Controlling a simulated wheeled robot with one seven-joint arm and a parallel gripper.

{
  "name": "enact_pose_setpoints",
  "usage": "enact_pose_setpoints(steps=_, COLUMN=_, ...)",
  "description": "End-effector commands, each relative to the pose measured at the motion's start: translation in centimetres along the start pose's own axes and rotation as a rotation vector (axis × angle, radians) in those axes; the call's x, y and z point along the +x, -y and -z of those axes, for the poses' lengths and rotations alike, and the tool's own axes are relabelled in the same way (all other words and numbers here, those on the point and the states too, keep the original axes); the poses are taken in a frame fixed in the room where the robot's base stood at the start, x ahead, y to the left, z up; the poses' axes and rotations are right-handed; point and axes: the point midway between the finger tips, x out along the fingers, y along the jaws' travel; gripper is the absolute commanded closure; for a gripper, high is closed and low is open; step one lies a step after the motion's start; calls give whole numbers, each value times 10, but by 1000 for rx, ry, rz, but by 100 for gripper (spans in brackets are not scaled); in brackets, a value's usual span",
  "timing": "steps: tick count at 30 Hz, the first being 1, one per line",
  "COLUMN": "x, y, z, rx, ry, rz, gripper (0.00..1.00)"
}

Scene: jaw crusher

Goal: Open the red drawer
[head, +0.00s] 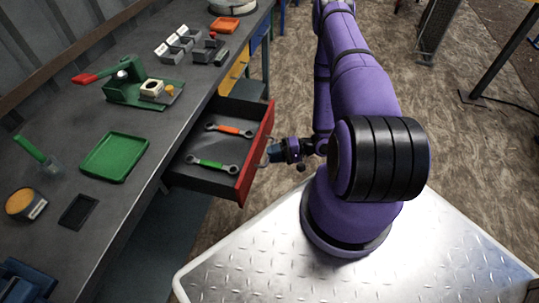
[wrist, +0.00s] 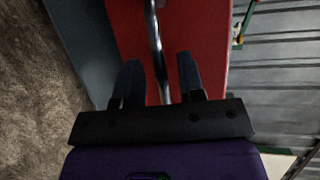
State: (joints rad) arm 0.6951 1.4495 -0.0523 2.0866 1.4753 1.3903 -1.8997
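The red drawer (head: 257,152) under the workbench stands pulled out, its dark inside showing. A green-handled wrench (head: 211,163) and an orange-handled wrench (head: 231,130) lie in it. My gripper (head: 270,151) is at the outer side of the red front, by the handle. In the wrist view the red drawer front (wrist: 205,30) fills the middle, with a shiny metal handle bar (wrist: 155,40) across it. The bar runs between the two dark fingers of my gripper (wrist: 160,75). The fingers are apart, with a visible gap on each side of the bar.
The workbench (head: 150,195) holds a green tray (head: 115,157), a green press with a red handle (head: 135,85), grey blocks (head: 178,44) and an orange tray (head: 224,25). A yellow drawer (head: 235,72) is beyond the red one. Open floor (head: 285,90) lies right of the bench.

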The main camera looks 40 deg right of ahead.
Motion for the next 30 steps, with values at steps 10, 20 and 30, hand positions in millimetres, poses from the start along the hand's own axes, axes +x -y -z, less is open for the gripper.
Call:
enact_pose_setpoints(steps=10, x=-65, y=0, z=1, rx=-1, ry=-4, rz=-1, gripper=64)
enact_pose_setpoints(steps=20, x=-91, y=0, z=0, rx=0, ry=-1, rz=0, gripper=64)
enact_pose_setpoints(steps=30, x=-91, y=0, z=0, rx=0, ry=-1, rz=0, gripper=64)
